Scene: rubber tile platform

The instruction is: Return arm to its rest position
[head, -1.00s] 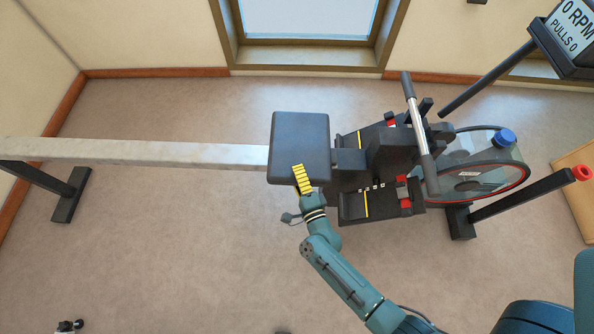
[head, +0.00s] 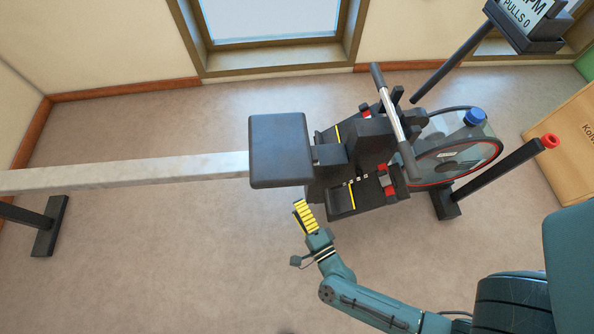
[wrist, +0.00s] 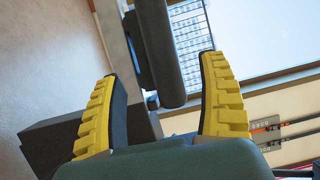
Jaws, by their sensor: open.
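My gripper (head: 304,214) has yellow ribbed fingers and is at the end of my teal arm. In the head view it is in front of the rowing machine's dark seat (head: 280,150), apart from it in the picture. In the wrist view the two fingers of my gripper (wrist: 158,85) are spread wide with nothing held between them. The arm is bent, reaching from the lower right toward the middle of the head view.
The rowing machine's pale rail (head: 120,174) runs left from the seat. Its handle (head: 392,105), flywheel (head: 460,160) and black post (head: 495,175) stand to the right. A cardboard box (head: 570,145) is at the far right. Floor (head: 170,265) is clear at lower left.

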